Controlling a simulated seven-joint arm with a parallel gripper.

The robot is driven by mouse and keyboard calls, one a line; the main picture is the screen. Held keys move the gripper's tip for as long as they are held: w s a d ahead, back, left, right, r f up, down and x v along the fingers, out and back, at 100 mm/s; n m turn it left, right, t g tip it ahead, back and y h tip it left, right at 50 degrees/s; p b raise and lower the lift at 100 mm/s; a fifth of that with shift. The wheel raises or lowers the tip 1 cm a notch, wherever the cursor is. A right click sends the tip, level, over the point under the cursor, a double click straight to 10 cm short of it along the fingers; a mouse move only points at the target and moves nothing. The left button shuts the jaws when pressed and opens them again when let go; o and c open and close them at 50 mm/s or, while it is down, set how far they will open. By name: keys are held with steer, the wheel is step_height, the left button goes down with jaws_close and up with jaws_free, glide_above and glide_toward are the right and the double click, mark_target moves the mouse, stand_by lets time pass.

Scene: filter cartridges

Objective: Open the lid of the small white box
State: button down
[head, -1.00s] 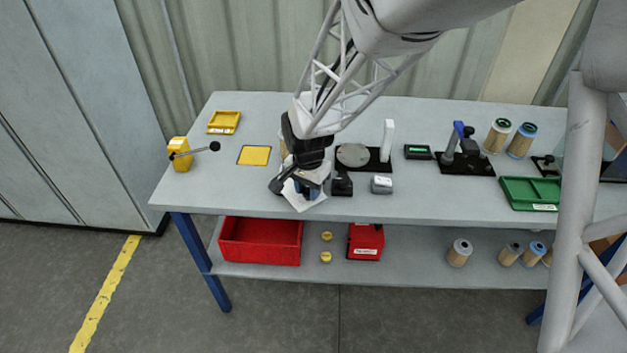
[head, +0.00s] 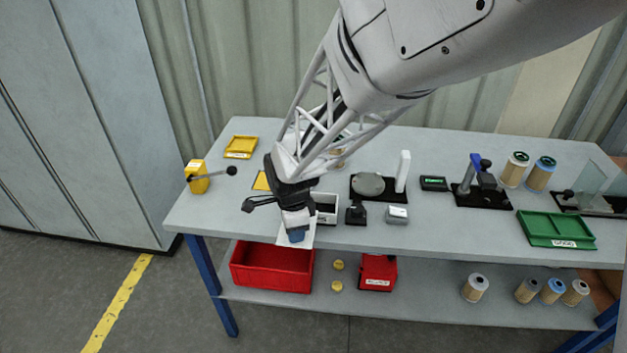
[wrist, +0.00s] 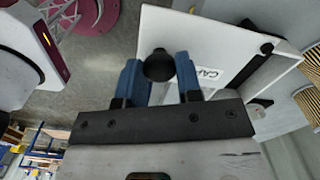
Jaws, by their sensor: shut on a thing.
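The small white box (head: 327,206) stands near the front edge of the table, and its dark inside shows beside my gripper. Its white lid (head: 309,238) is swung away from the opening, at the left front of the box by the table edge. In the wrist view the lid (wrist: 205,32) is a tilted white panel with a black knob (wrist: 159,65). My gripper (wrist: 159,82) is shut on this knob, with one blue finger on each side. The gripper also shows in the head view (head: 296,236), where the knob is hidden.
A black block (head: 356,214) and a small grey box (head: 397,214) stand right of the white box. A yellow box with a lever (head: 198,178) is at the left. A red bin (head: 272,268) sits on the shelf below. The table's front left is clear.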

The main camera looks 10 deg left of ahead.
steer(key=shift+a, duration=0.1)
stand_by(0.3)
steer(key=c, duration=0.8)
jaws_free()
steer(key=shift+r, duration=0.1)
steer(key=shift+r, duration=3.8)
